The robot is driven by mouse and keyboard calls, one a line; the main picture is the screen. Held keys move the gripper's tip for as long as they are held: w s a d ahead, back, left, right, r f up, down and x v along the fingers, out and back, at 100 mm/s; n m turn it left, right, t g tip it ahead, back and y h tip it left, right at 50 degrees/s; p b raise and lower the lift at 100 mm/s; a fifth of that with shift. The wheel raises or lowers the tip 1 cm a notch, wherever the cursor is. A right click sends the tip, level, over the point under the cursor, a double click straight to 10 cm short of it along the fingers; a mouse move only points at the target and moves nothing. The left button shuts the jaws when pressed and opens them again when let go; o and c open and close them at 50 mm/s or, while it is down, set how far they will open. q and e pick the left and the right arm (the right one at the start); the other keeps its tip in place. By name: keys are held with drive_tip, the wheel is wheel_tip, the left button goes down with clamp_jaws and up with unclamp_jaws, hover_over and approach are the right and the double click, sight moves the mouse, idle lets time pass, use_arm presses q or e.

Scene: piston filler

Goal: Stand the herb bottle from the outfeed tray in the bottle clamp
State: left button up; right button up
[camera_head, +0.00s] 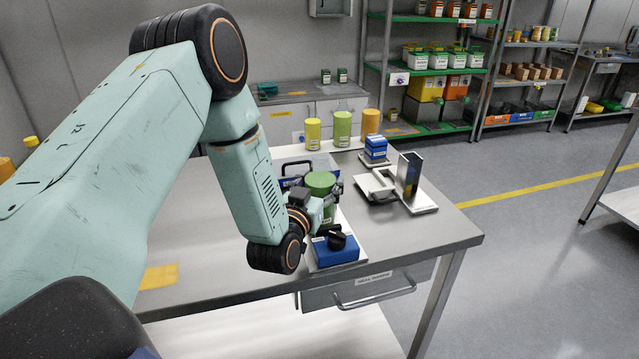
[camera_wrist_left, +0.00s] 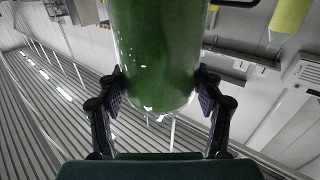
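A green bottle (camera_head: 320,184), which I take to be the herb bottle, is between the fingers of my left gripper (camera_head: 332,192). In the left wrist view the green bottle (camera_wrist_left: 155,55) fills the gap, and the finger pads of the left gripper (camera_wrist_left: 160,92) press on both sides. It looks upright; its underside shows no support in the wrist view. Below it in the head view is a blue block with a black knob (camera_head: 336,250) on a pale base plate, possibly the bottle clamp. The outfeed tray cannot be told for sure. My right gripper is not in view.
Yellow (camera_head: 312,134), green (camera_head: 342,129) and orange (camera_head: 371,122) cylinders stand at the table's back. A blue stack (camera_head: 376,149) and an upright metal piece (camera_head: 411,173) on a plate stand to the right. The table's right front corner (camera_head: 455,235) is clear.

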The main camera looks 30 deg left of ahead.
use_arm(q)
drive_tip(key=o, duration=0.4)
drive_tip(key=shift+d+r, duration=0.2)
drive_tip(key=shift+d, duration=0.1)
drive_tip(key=shift+s+a, duration=0.1)
drive_tip(key=shift+a, duration=0.05)
drive_tip(key=shift+a+f, duration=0.1)
drive_tip(key=v, duration=1.2)
